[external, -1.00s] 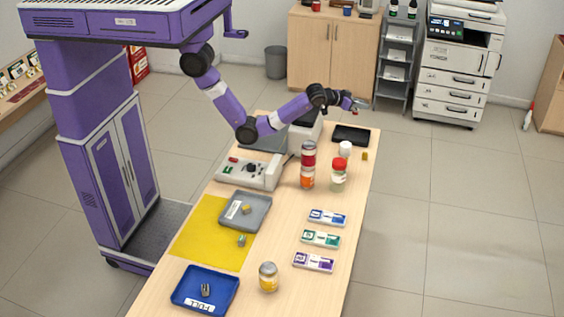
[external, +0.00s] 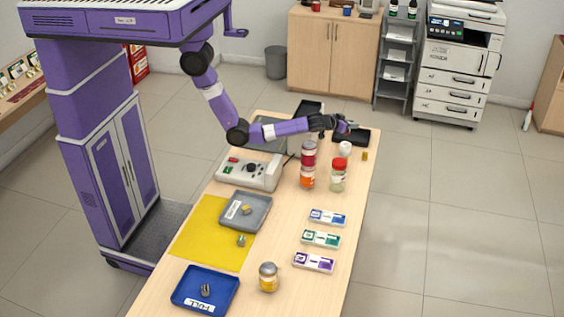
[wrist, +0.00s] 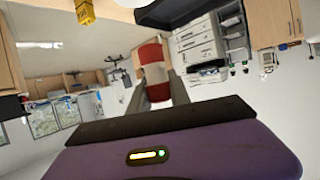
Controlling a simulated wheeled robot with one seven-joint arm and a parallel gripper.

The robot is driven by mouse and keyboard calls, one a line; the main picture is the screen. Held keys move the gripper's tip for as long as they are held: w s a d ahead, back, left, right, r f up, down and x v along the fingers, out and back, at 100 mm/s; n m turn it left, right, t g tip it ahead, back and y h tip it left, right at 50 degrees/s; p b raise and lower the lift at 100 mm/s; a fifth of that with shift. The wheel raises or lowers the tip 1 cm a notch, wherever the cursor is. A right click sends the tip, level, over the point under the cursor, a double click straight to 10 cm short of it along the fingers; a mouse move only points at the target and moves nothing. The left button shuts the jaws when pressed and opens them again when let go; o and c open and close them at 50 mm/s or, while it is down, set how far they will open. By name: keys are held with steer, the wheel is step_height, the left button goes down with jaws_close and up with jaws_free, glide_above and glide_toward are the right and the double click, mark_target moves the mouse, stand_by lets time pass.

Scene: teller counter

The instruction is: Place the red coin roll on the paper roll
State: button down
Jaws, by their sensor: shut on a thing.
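The red coin roll (wrist: 154,72), red with a pale middle band, is between the two fingers of my gripper (wrist: 152,92) in the wrist view. My gripper (external: 345,126) is shut on it and holds it above the far end of the counter. The coin roll is tiny in the external view. The white paper roll (external: 345,148) stands on the counter just below my gripper in the picture, apart from it. A pale shape behind the coin roll in the wrist view may be the paper roll; I cannot tell.
A black tray (external: 361,138) lies behind the paper roll, and a small yellow block (external: 365,156) to its right. Stacked jars (external: 308,165) and a red-lidded jar (external: 338,176) stand in front. A grey machine (external: 247,171) sits at left.

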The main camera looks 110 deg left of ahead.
steer(key=shift+f, duration=2.9)
steer(key=shift+f+b, duration=0.15)
steer(key=shift+b, duration=0.15)
steer(key=c, duration=1.2)
jaws_free()
steer(key=shift+r, duration=0.2)
steer(key=v, duration=1.2)
steer(key=shift+t, duration=0.3)
